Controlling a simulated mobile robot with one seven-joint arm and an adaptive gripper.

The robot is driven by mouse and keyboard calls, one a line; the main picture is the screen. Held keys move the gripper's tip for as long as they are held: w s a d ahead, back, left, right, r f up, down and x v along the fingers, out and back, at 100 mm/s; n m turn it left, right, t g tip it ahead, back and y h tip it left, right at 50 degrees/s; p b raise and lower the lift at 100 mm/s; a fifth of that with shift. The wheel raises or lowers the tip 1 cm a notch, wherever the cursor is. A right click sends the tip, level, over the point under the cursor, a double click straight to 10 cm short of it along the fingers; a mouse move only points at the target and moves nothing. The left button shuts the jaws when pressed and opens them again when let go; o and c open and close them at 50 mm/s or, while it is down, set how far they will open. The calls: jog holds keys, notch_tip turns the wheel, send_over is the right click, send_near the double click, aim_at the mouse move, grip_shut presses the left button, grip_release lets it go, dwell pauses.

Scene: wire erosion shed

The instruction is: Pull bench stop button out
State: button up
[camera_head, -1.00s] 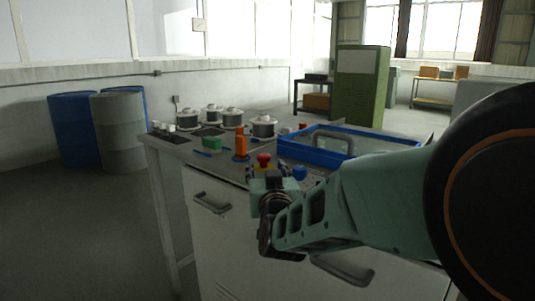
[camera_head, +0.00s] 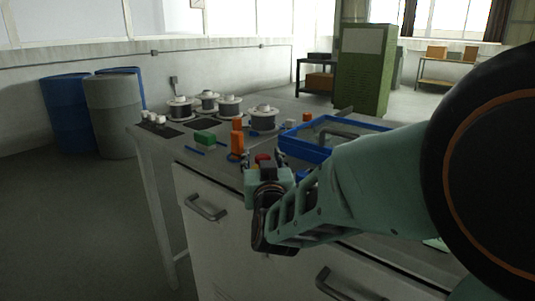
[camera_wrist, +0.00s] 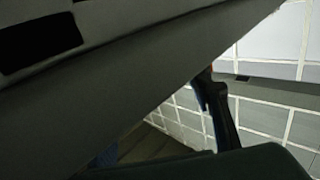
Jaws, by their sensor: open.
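The bench stop button (camera_head: 263,159) is a red mushroom head at the front of the bench top. Its lower part and housing are mostly hidden behind my gripper (camera_head: 265,171) in the head view. My gripper is open, with a dark finger showing on either side of the red head in that view. I cannot tell whether the fingers are around the button or only in front of it. In the wrist view one dark finger (camera_wrist: 224,112) shows beside a large grey surface, and the button is not visible there.
Drawer handles (camera_head: 205,208) project from the front. Drums (camera_head: 112,115) stand left, with open floor before them.

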jog(key=shift+c, duration=0.5)
grip_shut()
jog(key=shift+r, duration=0.7)
jog(key=shift+o, duration=0.5)
grip_release()
jog(key=shift+f, duration=0.15)
